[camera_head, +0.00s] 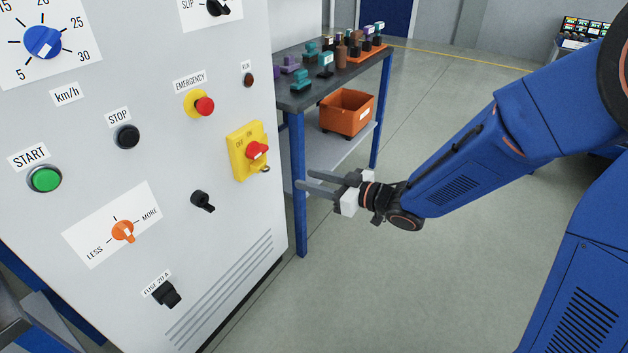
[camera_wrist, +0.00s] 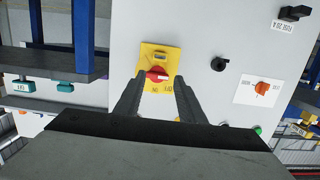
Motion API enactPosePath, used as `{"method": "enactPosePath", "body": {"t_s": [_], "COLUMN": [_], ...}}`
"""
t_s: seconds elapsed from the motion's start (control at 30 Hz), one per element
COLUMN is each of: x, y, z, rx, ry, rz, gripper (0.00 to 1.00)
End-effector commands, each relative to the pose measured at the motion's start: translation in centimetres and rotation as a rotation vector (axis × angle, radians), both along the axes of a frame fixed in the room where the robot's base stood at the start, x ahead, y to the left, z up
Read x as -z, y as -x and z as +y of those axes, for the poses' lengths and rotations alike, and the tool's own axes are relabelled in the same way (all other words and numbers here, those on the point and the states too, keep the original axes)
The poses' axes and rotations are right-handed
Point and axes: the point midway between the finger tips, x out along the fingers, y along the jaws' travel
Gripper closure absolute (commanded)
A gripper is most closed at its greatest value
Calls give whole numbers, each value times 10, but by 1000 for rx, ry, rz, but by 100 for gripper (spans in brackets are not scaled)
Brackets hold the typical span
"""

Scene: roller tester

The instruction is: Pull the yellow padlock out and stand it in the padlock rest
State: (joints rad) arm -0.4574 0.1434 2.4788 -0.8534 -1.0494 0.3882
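A yellow switch plate (camera_head: 241,163) with a red rotary knob (camera_head: 257,150) is on the light grey panel, marked OFF and ON. A small dark ring-like part (camera_head: 265,169) is at its lower right edge. I cannot make out a separate yellow padlock or identify a padlock rest. My gripper (camera_head: 304,178) is open and empty, right of the panel, its fingers pointing toward it. In the wrist view the plate (camera_wrist: 158,53) and knob (camera_wrist: 152,75) appear beyond and between the open fingertips (camera_wrist: 159,76), apart from them.
The panel also carries a red emergency button (camera_head: 204,106), a black switch (camera_head: 202,201) and an orange selector (camera_head: 122,231). A blue-legged bench (camera_head: 298,190) behind holds several small coloured items, with an orange bin (camera_head: 346,112) on its shelf. Open floor lies right of the panel.

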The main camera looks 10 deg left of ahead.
Motion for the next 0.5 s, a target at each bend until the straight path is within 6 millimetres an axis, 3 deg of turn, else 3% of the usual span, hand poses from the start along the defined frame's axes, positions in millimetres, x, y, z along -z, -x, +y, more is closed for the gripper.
{"method": "enactPosePath", "body": {"t_s": [0.5], "x": [11], "y": [-26], "z": [65], "rx": [-2], "ry": [0], "rz": [0], "gripper": [64]}}
